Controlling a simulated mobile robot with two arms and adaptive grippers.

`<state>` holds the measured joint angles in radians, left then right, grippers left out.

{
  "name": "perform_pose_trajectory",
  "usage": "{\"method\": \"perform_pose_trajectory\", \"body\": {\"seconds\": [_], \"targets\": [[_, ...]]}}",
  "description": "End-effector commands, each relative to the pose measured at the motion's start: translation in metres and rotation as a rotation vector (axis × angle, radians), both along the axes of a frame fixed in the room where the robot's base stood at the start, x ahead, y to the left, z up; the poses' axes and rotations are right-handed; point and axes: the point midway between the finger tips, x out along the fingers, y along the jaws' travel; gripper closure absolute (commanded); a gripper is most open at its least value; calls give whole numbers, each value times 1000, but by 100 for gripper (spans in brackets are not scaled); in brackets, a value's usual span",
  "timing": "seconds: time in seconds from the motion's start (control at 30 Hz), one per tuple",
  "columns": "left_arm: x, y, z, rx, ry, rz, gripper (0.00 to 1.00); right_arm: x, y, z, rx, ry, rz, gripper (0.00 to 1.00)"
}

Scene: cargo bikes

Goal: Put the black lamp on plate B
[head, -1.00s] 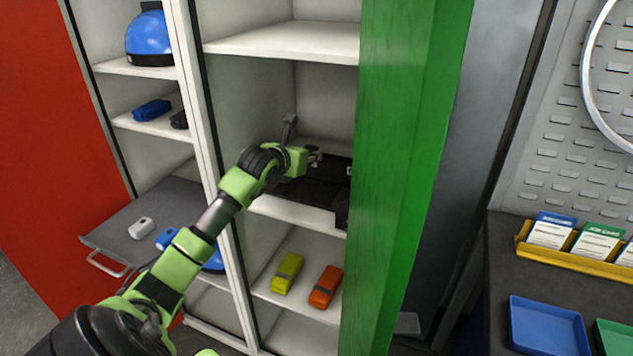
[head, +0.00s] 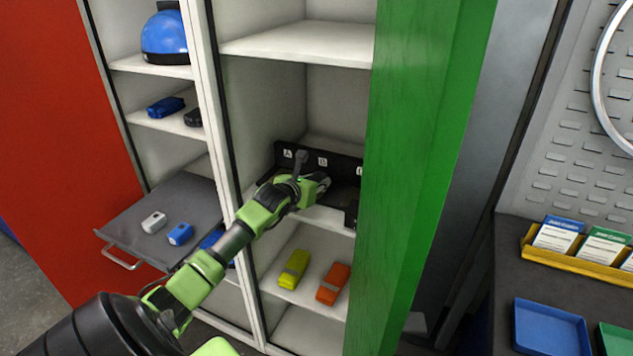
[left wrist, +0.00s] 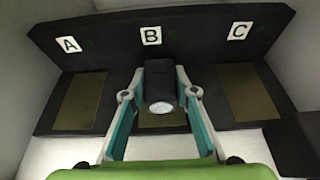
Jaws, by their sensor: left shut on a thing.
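My left gripper (head: 322,183) reaches into the middle compartment of the open locker. In the left wrist view its fingers (left wrist: 160,92) are shut on the black lamp (left wrist: 159,76), whose pale round lens faces the camera. The lamp is in front of plate B (left wrist: 176,119), the middle olive plate under label B, and partly hides it. I cannot tell whether the lamp touches the plate. Plate A (left wrist: 80,101) and plate C (left wrist: 248,92) lie bare to either side. My right gripper is out of view.
The green door (head: 425,150) stands close on the right of the compartment. A shelf (head: 300,43) is above; a yellow lamp (head: 294,268) and an orange lamp (head: 333,284) lie below. A pulled-out grey tray (head: 135,215) holds white and blue lamps at left.

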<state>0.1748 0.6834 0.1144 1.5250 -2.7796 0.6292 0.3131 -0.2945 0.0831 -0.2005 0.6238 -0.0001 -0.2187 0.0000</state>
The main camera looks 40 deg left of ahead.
Motion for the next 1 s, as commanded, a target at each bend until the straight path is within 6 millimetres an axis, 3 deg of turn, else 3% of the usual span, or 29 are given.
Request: {"method": "perform_pose_trajectory", "body": {"seconds": [0.03, 0.07, 0.1, 0.57, 1.0], "targets": [[0, 0, -3, -1, -1, 0, 99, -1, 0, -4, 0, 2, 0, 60], [0, 0, -1, -1, 0, 0, 65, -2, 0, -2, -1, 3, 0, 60], [0, 0, -1, 0, 0, 0, 56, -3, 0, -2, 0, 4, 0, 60], [-1, 0, 3, 0, 1, 0, 56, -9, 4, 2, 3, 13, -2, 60], [-56, -18, 23, 0, 0, -1, 56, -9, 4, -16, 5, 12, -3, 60]]}}
